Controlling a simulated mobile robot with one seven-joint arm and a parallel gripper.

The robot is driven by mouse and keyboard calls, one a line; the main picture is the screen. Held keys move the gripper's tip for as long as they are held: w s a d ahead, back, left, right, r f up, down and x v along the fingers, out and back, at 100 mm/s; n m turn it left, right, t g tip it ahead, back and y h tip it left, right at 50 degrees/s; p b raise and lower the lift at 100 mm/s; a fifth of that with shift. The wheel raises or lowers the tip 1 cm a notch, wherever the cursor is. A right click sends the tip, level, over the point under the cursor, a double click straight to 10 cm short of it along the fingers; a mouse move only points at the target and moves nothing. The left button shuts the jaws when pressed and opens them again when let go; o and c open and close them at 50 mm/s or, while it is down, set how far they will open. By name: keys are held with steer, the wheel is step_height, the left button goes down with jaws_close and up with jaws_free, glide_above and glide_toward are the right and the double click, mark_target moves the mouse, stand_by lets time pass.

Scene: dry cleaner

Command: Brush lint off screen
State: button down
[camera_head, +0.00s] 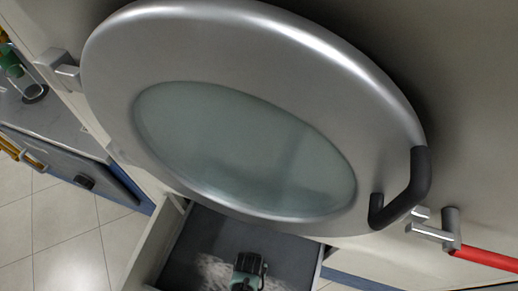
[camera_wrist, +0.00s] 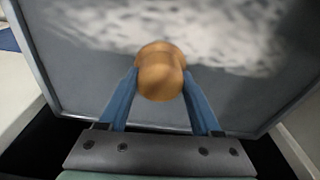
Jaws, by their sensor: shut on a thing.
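The screen (camera_head: 205,230) is a dark grey flat panel in the pulled-out drawer below the round machine door. Pale, patchy lint (camera_head: 212,270) lies on it, and in the wrist view a broad whitish band of lint (camera_wrist: 225,35) crosses the far part of the screen (camera_wrist: 75,85). My gripper (camera_head: 250,266) is over the screen at the bottom of the head view. In the wrist view its blue fingers (camera_wrist: 160,84) are shut on a rounded brown wooden handle, likely the brush (camera_wrist: 160,62). The brush's underside and any bristles are hidden, so contact with the screen cannot be told.
The large silver door (camera_head: 300,65) with a glass window hangs above the drawer, its black handle (camera_head: 413,190) at right. A red bar (camera_head: 485,258) sits at far right. Raised drawer walls (camera_head: 155,240) flank the screen. Tiled floor (camera_head: 70,240) lies left.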

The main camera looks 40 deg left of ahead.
steer(key=shift+s+a, duration=0.35)
steer(key=shift+a, duration=0.6)
steer(key=shift+s+a, duration=0.3)
steer(key=shift+a, duration=0.6)
